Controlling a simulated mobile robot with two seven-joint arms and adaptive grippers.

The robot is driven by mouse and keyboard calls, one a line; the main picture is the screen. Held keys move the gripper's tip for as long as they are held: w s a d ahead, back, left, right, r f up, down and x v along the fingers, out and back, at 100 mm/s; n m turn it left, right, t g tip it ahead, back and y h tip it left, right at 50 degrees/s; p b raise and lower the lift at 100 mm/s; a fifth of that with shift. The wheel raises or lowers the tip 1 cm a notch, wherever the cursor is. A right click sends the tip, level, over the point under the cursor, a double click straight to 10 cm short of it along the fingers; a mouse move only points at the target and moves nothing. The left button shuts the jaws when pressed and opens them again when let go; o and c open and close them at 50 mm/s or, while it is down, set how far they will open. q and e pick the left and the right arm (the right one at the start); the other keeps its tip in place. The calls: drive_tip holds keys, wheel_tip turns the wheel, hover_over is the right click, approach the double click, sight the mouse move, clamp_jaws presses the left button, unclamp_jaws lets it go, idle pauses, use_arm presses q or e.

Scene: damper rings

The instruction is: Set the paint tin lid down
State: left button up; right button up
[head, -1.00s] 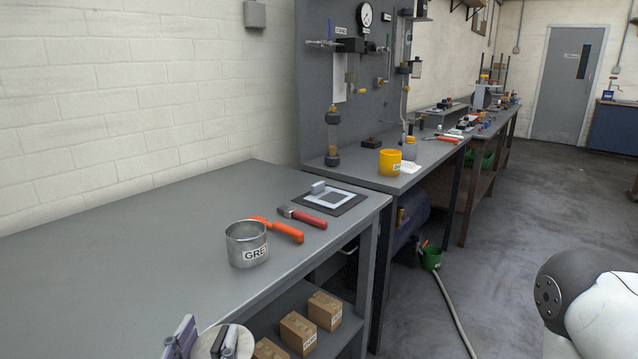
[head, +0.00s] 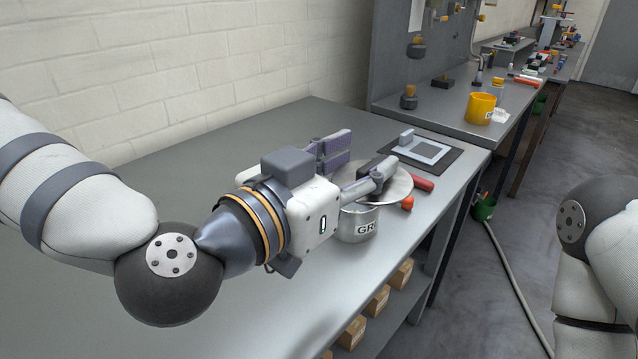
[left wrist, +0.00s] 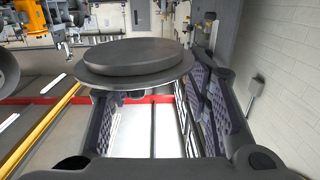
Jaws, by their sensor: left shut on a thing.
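The paint tin lid (head: 400,192) is a grey disc held in my left gripper (head: 362,165), over the bench. I cannot tell how much gap is between lid and tin. In the left wrist view the lid (left wrist: 135,65) shows large, with a raised round middle, near the fingers of the left gripper (left wrist: 155,105). My right gripper is out of view.
The grey bench (head: 270,135) is clear behind and left of the gripper. A dark mat (head: 445,161) with a white-framed square and grey block lies right of the lid. A red-handled tool (head: 423,184) is partly hidden by it. A yellow pot (head: 480,108) stands on the further bench.

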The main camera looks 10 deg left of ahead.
use_arm(q)
drive_tip(key=shift+r, duration=0.3)
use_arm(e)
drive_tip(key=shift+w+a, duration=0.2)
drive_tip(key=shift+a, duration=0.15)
use_arm(q)
drive_tip(key=shift+s+d, duration=0.1)
drive_tip(key=shift+d, duration=0.05)
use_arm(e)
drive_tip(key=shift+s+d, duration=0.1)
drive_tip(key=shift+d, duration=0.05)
